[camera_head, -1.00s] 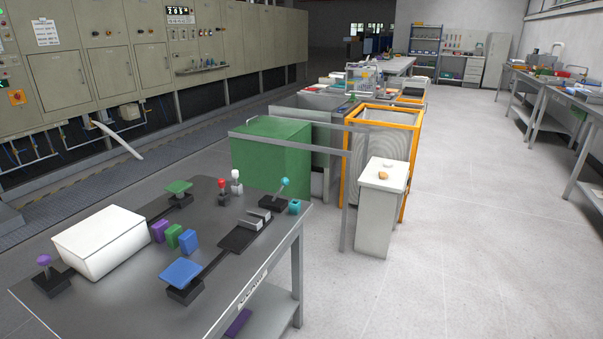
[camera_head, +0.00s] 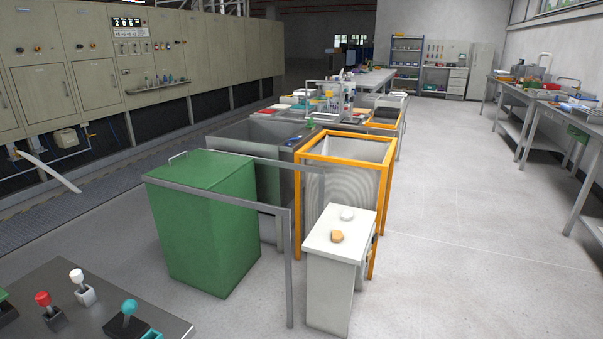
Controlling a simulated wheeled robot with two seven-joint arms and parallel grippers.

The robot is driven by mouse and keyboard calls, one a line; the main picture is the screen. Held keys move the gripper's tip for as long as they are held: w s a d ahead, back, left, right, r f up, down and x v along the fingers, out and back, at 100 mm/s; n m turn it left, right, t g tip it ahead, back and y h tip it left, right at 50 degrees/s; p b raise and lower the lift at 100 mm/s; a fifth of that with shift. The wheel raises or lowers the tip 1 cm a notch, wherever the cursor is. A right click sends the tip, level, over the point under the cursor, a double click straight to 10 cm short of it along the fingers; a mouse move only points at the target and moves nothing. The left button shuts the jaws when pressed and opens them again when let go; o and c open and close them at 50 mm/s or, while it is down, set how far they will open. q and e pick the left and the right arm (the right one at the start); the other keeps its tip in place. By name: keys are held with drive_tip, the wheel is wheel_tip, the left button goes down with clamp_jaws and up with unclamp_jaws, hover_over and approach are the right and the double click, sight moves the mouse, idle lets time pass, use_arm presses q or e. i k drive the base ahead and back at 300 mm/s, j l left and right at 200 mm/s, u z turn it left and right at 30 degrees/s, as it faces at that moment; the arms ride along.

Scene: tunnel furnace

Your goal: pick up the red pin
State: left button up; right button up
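The red pin (camera_head: 43,299) stands upright in a small dark block near the far edge of the dark table (camera_head: 88,264), at the bottom left of the head view. A white pin (camera_head: 77,276) in a light grey block stands just right of it. A teal-topped lever (camera_head: 129,307) leans on a dark base further right. Neither of my grippers is in view.
A green bin (camera_head: 202,225) stands past the table, with a grey rail frame (camera_head: 290,265) beside it. A white cabinet (camera_head: 334,285) and an orange-framed container (camera_head: 345,148) stand right of it. The floor on the right is clear.

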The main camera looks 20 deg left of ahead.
sight(44, 300)
drive_tip(key=i+u, duration=0.4)
drive_tip(key=i, duration=0.25)
drive_tip(key=i+l+u, duration=0.25)
drive_tip(key=i+u, duration=0.15)
drive_tip(key=i, duration=0.2)
drive_tip(key=i+u, duration=0.2)
drive_tip(key=u, duration=0.3)
drive_tip(key=i+u, duration=0.2)
drive_tip(key=u, duration=0.3)
drive_tip(key=i+l+u, duration=0.15)
drive_tip(key=u, duration=0.3)
drive_tip(key=i+l+u, duration=0.2)
drive_tip(key=u, duration=0.3)
